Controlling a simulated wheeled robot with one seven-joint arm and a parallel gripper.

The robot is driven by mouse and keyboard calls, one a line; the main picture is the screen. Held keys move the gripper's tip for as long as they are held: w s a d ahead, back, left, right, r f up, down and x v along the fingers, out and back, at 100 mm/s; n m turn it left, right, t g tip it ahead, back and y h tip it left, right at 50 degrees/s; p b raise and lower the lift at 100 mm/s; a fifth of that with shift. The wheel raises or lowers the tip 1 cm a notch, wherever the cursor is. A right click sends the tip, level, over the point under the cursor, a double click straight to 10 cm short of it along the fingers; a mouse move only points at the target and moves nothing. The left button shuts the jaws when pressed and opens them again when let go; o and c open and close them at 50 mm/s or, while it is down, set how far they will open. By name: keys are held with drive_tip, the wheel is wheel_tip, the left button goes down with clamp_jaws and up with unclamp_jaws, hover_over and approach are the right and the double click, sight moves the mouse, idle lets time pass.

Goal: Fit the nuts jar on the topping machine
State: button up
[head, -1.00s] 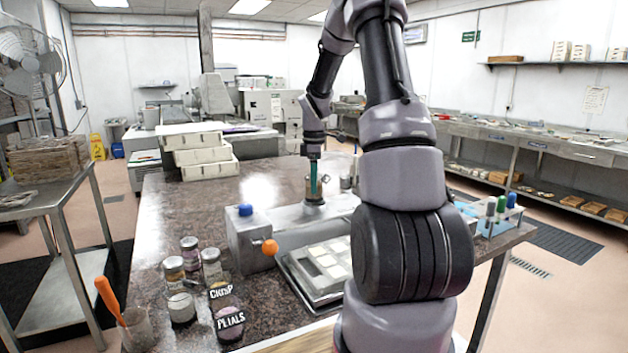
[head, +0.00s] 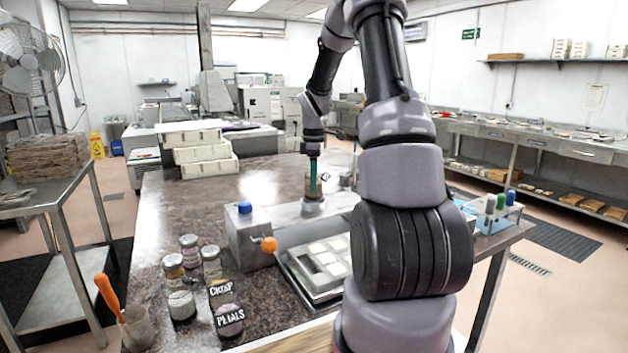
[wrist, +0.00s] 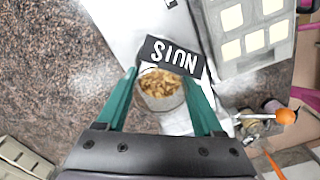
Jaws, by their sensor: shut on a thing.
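The nuts jar (wrist: 161,88) shows in the wrist view between my gripper's green fingers, with brown nuts inside and a black label reading NUTS. My gripper (wrist: 160,76) is shut on it, one finger on each side. In the head view my gripper (head: 313,186) points down over the far end of the topping machine (head: 252,240), a grey body with a blue button and an orange knob. The jar is at the machine's round metal seat (head: 313,206). I cannot tell whether it is fully down in it.
A mould tray (head: 300,283) with pale squares lies in front of the machine. Several other jars (head: 190,255), including ones labelled CRISP and PETALS, stand at the left front. A pot with an orange-handled tool (head: 137,327) is at the near left edge. Stacked white boxes (head: 205,155) stand behind.

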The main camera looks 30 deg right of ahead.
drive_tip(key=shift+f, duration=0.25)
drive_tip(key=shift+f, duration=1.1)
drive_tip(key=shift+f, duration=0.1)
drive_tip(key=o, duration=1.5)
wheel_tip(320, 180, up, 11)
drive_tip(key=shift+f, duration=0.1)
